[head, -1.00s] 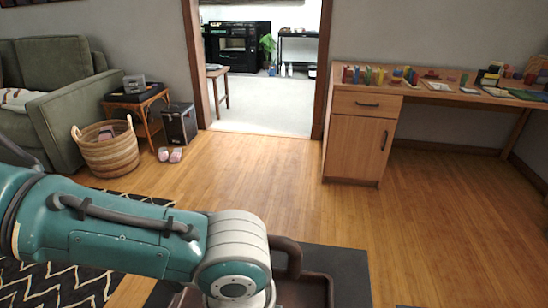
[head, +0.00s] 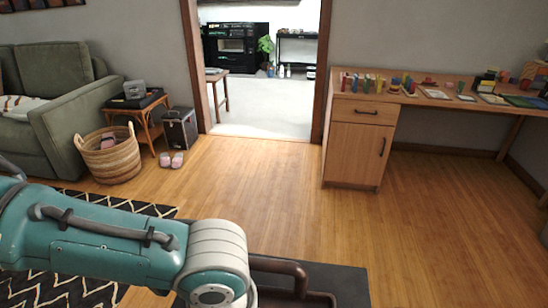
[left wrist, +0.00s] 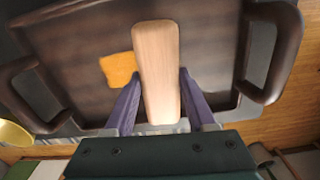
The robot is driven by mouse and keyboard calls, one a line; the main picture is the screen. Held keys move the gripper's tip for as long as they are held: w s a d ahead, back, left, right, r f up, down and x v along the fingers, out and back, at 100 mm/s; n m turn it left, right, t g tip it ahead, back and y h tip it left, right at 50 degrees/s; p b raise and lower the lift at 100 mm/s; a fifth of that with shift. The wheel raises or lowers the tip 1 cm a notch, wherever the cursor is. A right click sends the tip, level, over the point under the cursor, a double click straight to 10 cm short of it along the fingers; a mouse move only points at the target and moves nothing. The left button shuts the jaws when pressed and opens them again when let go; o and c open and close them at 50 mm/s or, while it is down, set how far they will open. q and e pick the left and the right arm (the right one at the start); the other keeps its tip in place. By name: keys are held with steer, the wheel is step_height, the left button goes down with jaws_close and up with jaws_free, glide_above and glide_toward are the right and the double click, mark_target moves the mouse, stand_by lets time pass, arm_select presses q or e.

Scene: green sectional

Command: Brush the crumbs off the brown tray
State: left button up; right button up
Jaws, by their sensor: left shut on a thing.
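The brown tray (head: 320,299) shows only at the bottom of the head view, with its curved handle and part of its rim; my left arm hides much of it. In the left wrist view the tray (left wrist: 212,40) fills most of the picture, with a handle at each side. My left gripper (left wrist: 156,76) is shut on a pale wooden block-like thing (left wrist: 156,45), perhaps the brush, held over the tray. Its bristles are not visible. A flat orange-yellow piece (left wrist: 119,69) shows against the tray, left of the wooden thing. I cannot make out crumbs. My right gripper is not in view.
A dark surface (head: 349,283) lies around the tray. Ahead is open wooden floor (head: 255,185) leading to a doorway. A wooden desk (head: 358,150) stands right, and a green sofa (head: 60,85) and wicker basket (head: 108,157) left. A yellow round edge (left wrist: 14,136) shows in the wrist view.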

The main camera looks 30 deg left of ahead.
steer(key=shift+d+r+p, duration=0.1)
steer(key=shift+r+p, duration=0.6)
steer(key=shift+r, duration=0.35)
